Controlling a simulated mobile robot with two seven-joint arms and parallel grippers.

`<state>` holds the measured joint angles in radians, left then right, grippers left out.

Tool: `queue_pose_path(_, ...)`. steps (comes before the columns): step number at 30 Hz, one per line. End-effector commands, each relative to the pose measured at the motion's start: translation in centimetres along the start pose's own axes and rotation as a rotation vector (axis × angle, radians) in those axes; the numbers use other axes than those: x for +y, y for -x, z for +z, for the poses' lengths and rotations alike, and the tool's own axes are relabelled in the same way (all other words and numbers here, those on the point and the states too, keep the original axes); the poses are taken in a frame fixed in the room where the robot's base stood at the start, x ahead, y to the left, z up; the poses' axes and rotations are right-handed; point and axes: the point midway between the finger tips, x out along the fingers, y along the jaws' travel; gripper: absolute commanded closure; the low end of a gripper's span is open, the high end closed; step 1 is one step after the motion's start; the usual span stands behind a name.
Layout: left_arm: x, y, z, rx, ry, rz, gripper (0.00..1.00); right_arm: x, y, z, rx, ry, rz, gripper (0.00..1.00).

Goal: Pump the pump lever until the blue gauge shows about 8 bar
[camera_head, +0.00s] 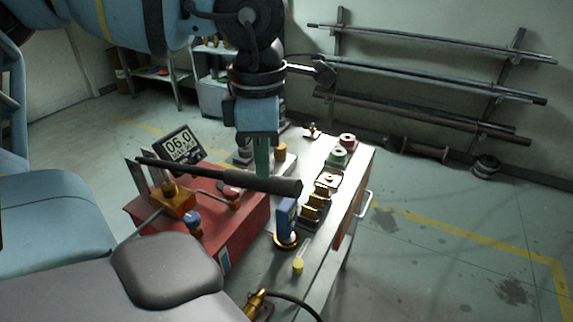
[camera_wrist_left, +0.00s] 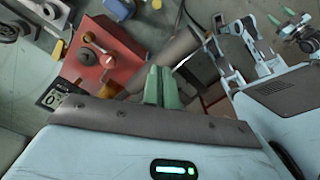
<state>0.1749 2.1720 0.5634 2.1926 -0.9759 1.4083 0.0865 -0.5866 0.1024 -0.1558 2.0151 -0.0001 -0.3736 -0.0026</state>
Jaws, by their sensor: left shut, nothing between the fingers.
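The pump lever (camera_head: 220,174) is a thick black bar above the red pump unit (camera_head: 245,212), slanting slightly down to the right. It also shows in the left wrist view as a grey cylinder (camera_wrist_left: 180,50).
The pump stands on a light bench (camera_head: 357,163). To its right are a blue upright part (camera_head: 285,218), brass fittings (camera_head: 313,207), and green (camera_head: 337,156) and red (camera_head: 347,140) round parts. A pipe rack (camera_head: 430,100) lines the far wall.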

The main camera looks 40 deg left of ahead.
Motion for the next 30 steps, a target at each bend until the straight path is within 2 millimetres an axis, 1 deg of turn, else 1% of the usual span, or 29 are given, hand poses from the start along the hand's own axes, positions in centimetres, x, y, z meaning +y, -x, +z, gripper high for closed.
queue_pose_path(3, 0.0, -0.3, 0.0, 0.001, 0.0, -0.001, 1.0, 0.0, -0.1, 0.1, 0.0, 0.001, 0.0, 0.51)
queue_pose_path(11, 0.0, -2.0, 0.0, 0.003, 0.001, -0.003, 1.0, 0.1, -0.8, 0.6, -0.006, 0.001, -0.002, 0.51)
queue_pose_path(26, 0.0, -5.0, 0.0, 0.004, 0.001, -0.002, 1.0, 0.3, -2.6, 1.8, -0.015, 0.002, -0.003, 0.51)
queue_pose_path(30, 0.0, -4.8, -0.1, 0.002, 0.001, 0.0, 1.0, 0.4, -2.6, 1.3, -0.007, 0.004, -0.003, 0.51)
